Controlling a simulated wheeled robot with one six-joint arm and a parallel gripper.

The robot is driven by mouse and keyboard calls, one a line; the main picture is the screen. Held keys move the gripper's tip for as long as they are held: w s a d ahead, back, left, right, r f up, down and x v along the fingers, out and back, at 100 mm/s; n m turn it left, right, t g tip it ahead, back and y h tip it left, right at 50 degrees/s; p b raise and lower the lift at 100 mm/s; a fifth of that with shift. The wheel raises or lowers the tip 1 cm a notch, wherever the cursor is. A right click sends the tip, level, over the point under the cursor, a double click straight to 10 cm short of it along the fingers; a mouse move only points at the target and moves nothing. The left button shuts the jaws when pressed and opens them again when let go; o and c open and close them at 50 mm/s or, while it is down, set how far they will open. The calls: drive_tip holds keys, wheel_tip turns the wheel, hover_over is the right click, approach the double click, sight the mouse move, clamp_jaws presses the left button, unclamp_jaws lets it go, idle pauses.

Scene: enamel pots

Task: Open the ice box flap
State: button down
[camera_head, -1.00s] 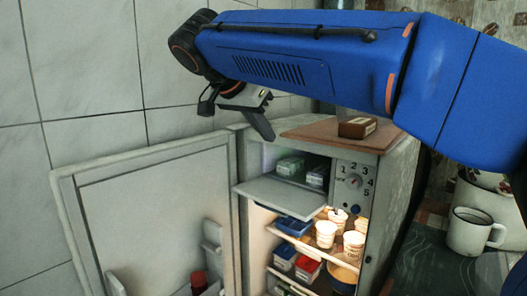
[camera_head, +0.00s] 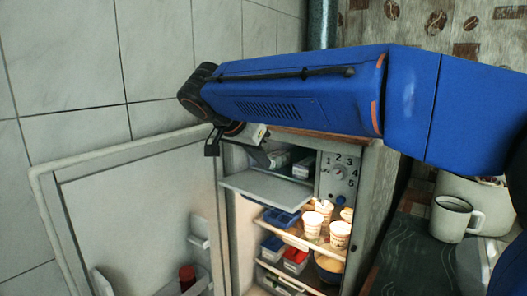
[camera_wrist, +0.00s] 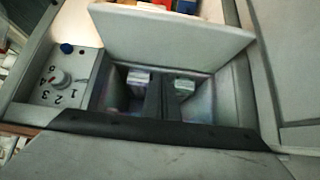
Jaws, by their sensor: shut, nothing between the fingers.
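The ice box (camera_head: 290,160) is at the top of the fridge, with small cartons inside. Its pale grey flap (camera_head: 265,187) is folded down and sticks out nearly level below the opening. In the wrist view the flap (camera_wrist: 170,35) spans the top of the picture, beyond the open compartment. My gripper (camera_head: 264,158) is shut and empty at the upper left of the ice box opening, above the flap and seemingly apart from it. In the wrist view its dark fingers (camera_wrist: 163,100) show against the opening. The arm hides most of the fridge top.
The fridge door (camera_head: 130,215) stands wide open at left. The control dial (camera_head: 339,172) is right of the ice box. Cups (camera_head: 313,224) and small boxes fill the lit shelves below. A white mug (camera_head: 452,218) stands on the counter at right.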

sight(254, 195)
drive_tip(key=shift+s+a+f, duration=0.1)
idle(0.3)
drive_tip(key=shift+s+a+f+t+h, duration=0.2)
drive_tip(key=shift+s+f+t+h, duration=0.1)
drive_tip(key=shift+f, duration=0.15)
drive_tip(key=f+t, duration=0.1)
drive_tip(key=s+a+f+h, duration=0.1)
drive_tip(key=f, duration=0.1)
drive_tip(key=s+f+t+h, duration=0.1)
drive_tip(key=shift+a+f+t, duration=0.3)
drive_tip(key=shift+f, duration=0.3)
drive_tip(key=shift+r, duration=0.1)
